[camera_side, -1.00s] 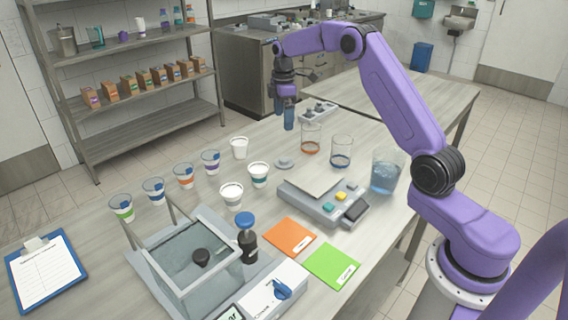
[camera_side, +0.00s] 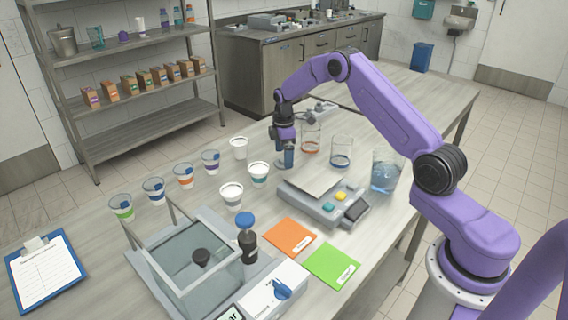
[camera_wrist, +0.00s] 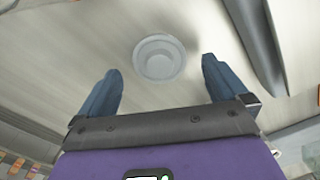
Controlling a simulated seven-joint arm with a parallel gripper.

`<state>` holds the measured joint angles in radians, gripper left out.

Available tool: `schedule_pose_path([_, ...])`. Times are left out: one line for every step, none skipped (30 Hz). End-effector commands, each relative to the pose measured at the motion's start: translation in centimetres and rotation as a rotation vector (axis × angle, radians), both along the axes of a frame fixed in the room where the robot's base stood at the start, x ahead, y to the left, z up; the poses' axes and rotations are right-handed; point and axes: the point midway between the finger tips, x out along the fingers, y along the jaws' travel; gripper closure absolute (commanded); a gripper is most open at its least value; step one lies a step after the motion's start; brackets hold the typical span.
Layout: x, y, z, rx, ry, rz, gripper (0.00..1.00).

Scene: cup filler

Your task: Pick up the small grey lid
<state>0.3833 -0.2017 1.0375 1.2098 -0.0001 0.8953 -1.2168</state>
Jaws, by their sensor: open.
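The small grey lid (camera_wrist: 158,58) lies flat on the table and shows whole in the wrist view, between and just beyond my two fingertips. It looks like a round grey disc with a raised ring. In the side view my blue fingers hide most of it. My gripper (camera_side: 285,162) is low over the lid, pointing down; in the wrist view my gripper (camera_wrist: 160,72) is open with nothing between its fingers. I cannot tell the exact height of the fingertips above the table.
A white cup with a teal band (camera_side: 259,174) stands close to the left of my gripper. Two glass beakers, one with an orange band (camera_side: 311,138) and one with a blue band (camera_side: 341,153), stand to the right. A grey scale (camera_side: 322,204) lies in front.

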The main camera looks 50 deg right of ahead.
Motion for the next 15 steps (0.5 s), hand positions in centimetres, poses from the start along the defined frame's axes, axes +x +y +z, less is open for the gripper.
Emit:
schedule_pose_path([0.0, 0.0, -0.7, 0.000, 0.001, 0.000, 0.00])
schedule_pose_path([0.0, 0.0, -1.0, 0.001, 0.001, 0.000, 0.00])
schedule_pose_path([0.0, 0.0, -1.3, 0.000, 0.000, 0.000, 0.00])
schedule_pose_path([0.0, 0.0, -1.5, -0.001, -0.001, 0.000, 0.00])
schedule_pose_path([0.0, 0.0, -1.6, -0.001, -0.001, 0.000, 0.00])
schedule_pose_path([0.0, 0.0, -1.7, -0.001, -0.001, 0.000, 0.00])
schedule_pose_path([0.1, 0.0, -1.7, 0.000, -0.002, 0.000, 0.00])
schedule_pose_path([0.1, 0.0, -1.7, 0.000, -0.002, 0.000, 0.00])
schedule_pose_path([0.1, 0.0, -1.7, 0.000, -0.002, 0.000, 0.00])
schedule_pose_path([0.1, 0.0, -1.7, 0.000, -0.002, 0.000, 0.00])
schedule_pose_path([0.1, 0.0, -1.7, 0.000, -0.002, 0.000, 0.00])
schedule_pose_path([0.1, 0.0, -1.7, 0.000, -0.002, 0.000, 0.00])
schedule_pose_path([0.1, 0.0, -1.7, 0.000, -0.002, 0.000, 0.06])
schedule_pose_path([0.0, 0.0, -1.7, 0.000, -0.001, 0.000, 0.16])
schedule_pose_path([0.0, 0.0, -1.7, 0.000, -0.001, 0.000, 0.29])
